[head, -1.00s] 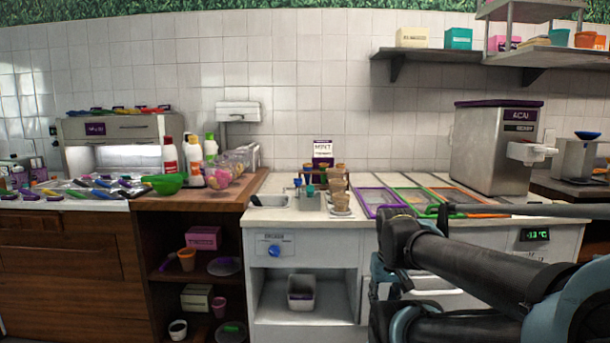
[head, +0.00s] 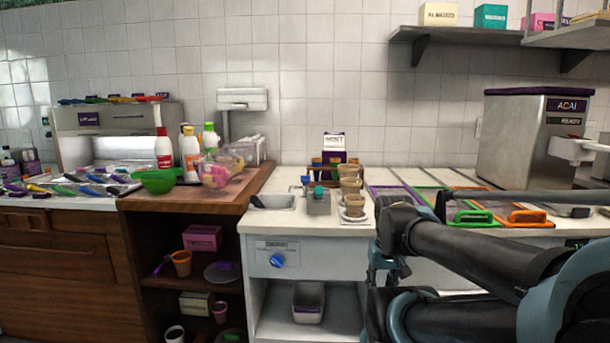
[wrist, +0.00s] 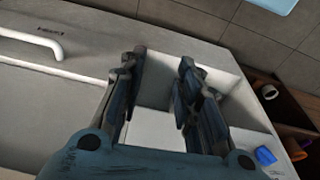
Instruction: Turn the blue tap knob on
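The blue tap knob (head: 278,261) is on a white panel on the front of the white counter unit, below the small sink (head: 272,201). In the wrist view the blue knob (wrist: 265,156) shows at the lower right, to the right of my gripper and apart from it. My gripper (wrist: 162,57) is open, its two dark fingers spread with nothing between them. In the head view my arm comes in from the right, and the fingers are not clearly seen there. The knob is unobstructed in both views.
An open niche below the knob holds a grey bin (head: 308,302). A wooden shelf unit with a pink box (head: 203,238) stands to the left. Cups (head: 350,188) stand on the counter. A white handle (wrist: 40,42) juts from the front at the wrist view's upper left.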

